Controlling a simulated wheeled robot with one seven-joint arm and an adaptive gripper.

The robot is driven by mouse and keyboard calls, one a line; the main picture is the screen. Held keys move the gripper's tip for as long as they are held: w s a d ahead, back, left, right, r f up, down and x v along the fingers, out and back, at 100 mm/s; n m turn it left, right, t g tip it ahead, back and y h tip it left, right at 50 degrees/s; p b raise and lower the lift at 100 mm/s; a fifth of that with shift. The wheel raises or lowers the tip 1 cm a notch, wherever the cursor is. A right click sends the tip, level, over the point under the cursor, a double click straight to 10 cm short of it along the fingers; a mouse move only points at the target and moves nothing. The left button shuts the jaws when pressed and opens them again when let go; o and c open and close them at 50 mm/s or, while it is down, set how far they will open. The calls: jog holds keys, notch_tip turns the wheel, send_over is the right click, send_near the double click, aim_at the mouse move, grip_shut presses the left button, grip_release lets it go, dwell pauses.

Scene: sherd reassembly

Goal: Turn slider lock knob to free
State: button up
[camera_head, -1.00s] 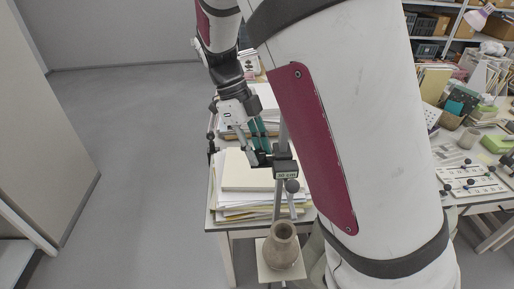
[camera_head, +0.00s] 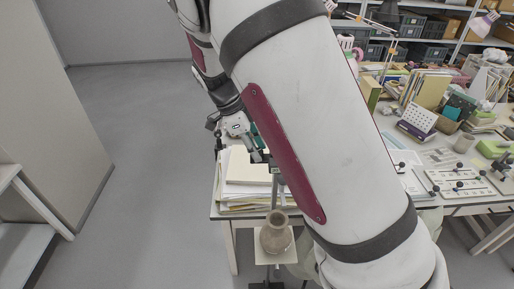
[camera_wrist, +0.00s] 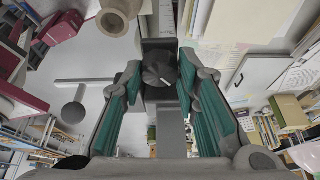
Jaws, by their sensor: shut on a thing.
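The dark lock knob (camera_wrist: 160,70), with a pale mark on its face, sits in the middle of the wrist view in front of the slider body (camera_wrist: 158,46). My gripper (camera_wrist: 160,88) has its two teal-padded fingers on either side of the knob and is shut on it. In the head view my gripper (camera_head: 258,150) is at the slider on the upright post (camera_head: 274,192), mostly hidden behind my arm. A grey ball-ended handle (camera_wrist: 74,112) stands to the left in the wrist view.
A brown clay vessel (camera_head: 275,238) stands on a small pale platform (camera_head: 262,257) below the slider. Stacked papers (camera_head: 240,180) lie on the table just behind the post. A cluttered bench (camera_head: 455,205) fills the right side. The floor (camera_head: 140,180) at left is clear.

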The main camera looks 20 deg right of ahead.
dwell(0.5)
jog(key=o, duration=1.2)
jog(key=shift+c, duration=0.2)
jog(key=v, duration=1.2)
jog(key=shift+a, duration=0.1)
jog(key=shift+c, duration=0.5)
